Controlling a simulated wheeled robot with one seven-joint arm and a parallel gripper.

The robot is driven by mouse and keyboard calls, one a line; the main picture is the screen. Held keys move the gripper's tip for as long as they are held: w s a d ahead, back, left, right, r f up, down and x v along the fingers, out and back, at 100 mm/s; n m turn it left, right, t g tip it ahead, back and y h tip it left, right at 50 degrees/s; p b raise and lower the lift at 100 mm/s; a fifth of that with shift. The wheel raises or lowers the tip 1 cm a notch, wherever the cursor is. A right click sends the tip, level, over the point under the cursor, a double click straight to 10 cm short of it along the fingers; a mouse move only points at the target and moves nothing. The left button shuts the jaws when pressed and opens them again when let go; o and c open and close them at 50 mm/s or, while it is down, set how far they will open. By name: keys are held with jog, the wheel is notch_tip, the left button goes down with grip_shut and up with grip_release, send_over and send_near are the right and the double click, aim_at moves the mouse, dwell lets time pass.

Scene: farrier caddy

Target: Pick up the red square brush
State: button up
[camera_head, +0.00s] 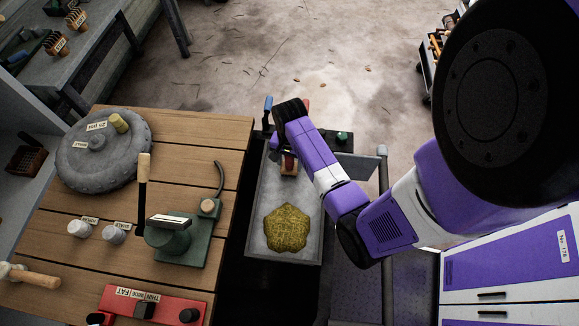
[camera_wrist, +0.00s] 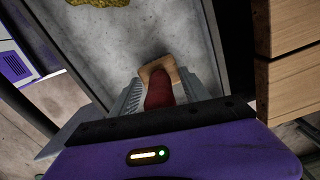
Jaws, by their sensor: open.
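The red square brush (camera_head: 289,168) is at the far end of the grey tray (camera_head: 254,213) in the head view, partly covered by my arm. In the wrist view the brush (camera_wrist: 159,88) shows a dark red part and a tan square block at its far end. My gripper (camera_wrist: 161,84) is open, with one finger on each side of the red part. A gap seems to show beside the brush, but I cannot tell whether either finger touches it. My gripper (camera_head: 288,152) also shows in the head view, over the tray, with its fingers mostly hidden.
A yellow-green lumpy sponge (camera_head: 286,228) lies at the tray's near end. The wooden bench (camera_head: 196,130) stands left of the tray, with a grey round stone, a green tool and a red box on it. Bare tray floor lies between the brush and sponge.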

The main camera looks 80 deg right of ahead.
grip_shut()
notch_tip(320, 180, up, 20)
jog(key=p, duration=0.5)
dwell(0.4)
jog(key=c, duration=0.6)
grip_release()
grip_shut()
dwell(0.4)
